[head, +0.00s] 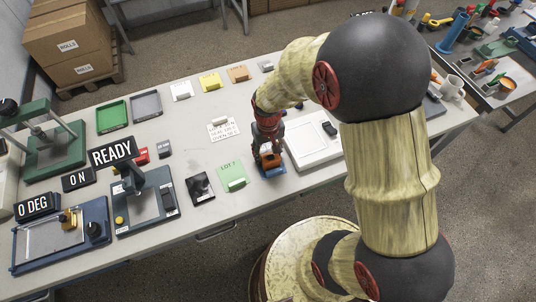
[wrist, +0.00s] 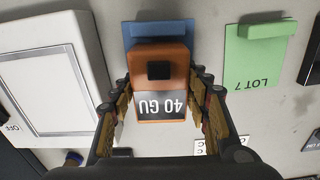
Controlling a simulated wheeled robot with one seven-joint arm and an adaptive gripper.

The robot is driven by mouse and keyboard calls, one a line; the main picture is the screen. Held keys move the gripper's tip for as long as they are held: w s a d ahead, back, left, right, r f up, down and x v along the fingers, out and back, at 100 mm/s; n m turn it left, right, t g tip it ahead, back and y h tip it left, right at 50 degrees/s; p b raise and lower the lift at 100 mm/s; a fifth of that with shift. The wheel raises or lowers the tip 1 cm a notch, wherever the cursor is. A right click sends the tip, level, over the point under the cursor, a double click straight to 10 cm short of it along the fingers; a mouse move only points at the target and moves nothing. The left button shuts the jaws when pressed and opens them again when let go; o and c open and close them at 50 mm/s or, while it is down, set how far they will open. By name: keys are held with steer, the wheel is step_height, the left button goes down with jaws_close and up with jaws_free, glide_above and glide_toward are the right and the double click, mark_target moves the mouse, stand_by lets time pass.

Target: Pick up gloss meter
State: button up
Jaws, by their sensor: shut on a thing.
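The gloss meter (wrist: 172,60) is an orange block with a black button and a display reading "40 GU". In the wrist view it sits between the two fingers of my gripper (wrist: 162,88), which is shut on its sides. In the head view the gloss meter (head: 270,160) shows below my gripper (head: 267,148), partly hidden by it. A blue pad (wrist: 142,31) lies under or just behind the meter. I cannot tell whether the meter touches the pad or is slightly above it.
A green "LOT 7" card (head: 233,176) and a dark panel (head: 200,188) lie left of the gripper. A white device with a framed plate (head: 312,139) stands close on the right. A printed white card (head: 223,129) lies behind. Bare white table (head: 185,133) shows between them.

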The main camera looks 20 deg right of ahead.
steer(key=c, duration=0.9)
steer(key=shift+r, duration=0.1)
